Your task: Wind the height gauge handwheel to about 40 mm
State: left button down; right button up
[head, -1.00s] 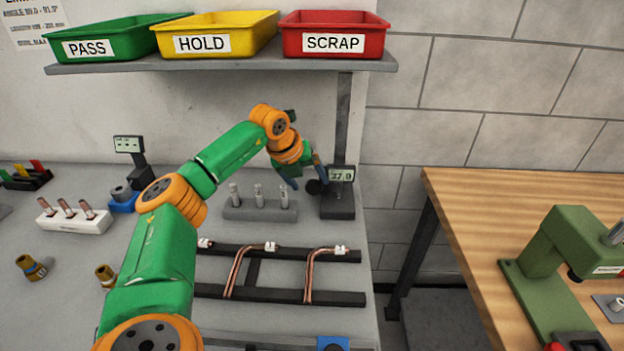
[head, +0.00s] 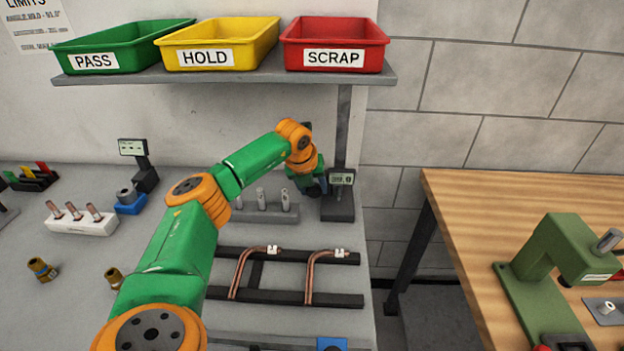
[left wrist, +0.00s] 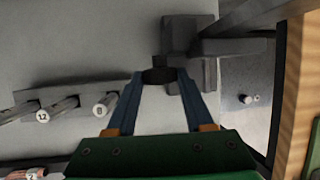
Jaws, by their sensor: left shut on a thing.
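The height gauge (head: 338,207) stands at the right end of the grey bench, a dark post and base with a small lit display (head: 341,179). The display's digits are too small to read surely. My left gripper (head: 321,186) is at the gauge's left side and largely hides the handwheel in the head view. In the left wrist view, the dark round handwheel (left wrist: 158,75) sits between the two blue fingertips, and the left gripper (left wrist: 159,80) is shut on it. The gauge body (left wrist: 180,35) is just beyond. My right gripper is not in view.
A grey block with several numbered pins (head: 262,213) stands close left of the gauge. A dark rack (head: 290,298) with bent copper tubes lies in front. The shelf (head: 225,77) with green, yellow and red trays hangs above. A wooden table (head: 500,205) is at right.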

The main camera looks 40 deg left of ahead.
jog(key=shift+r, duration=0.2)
pick_arm(q)
jog(key=c, duration=0.7)
grip_release()
jog(key=o, duration=0.4)
jog(key=shift+c, duration=0.2)
jog(key=shift+w, duration=0.1)
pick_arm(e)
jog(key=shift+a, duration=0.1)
pick_arm(q)
jog(key=b+v, duration=0.2)
jog(key=v, duration=0.5)
jog(key=shift+d, duration=0.1)
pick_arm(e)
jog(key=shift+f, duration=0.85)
pick_arm(q)
jog(key=shift+f, duration=0.1)
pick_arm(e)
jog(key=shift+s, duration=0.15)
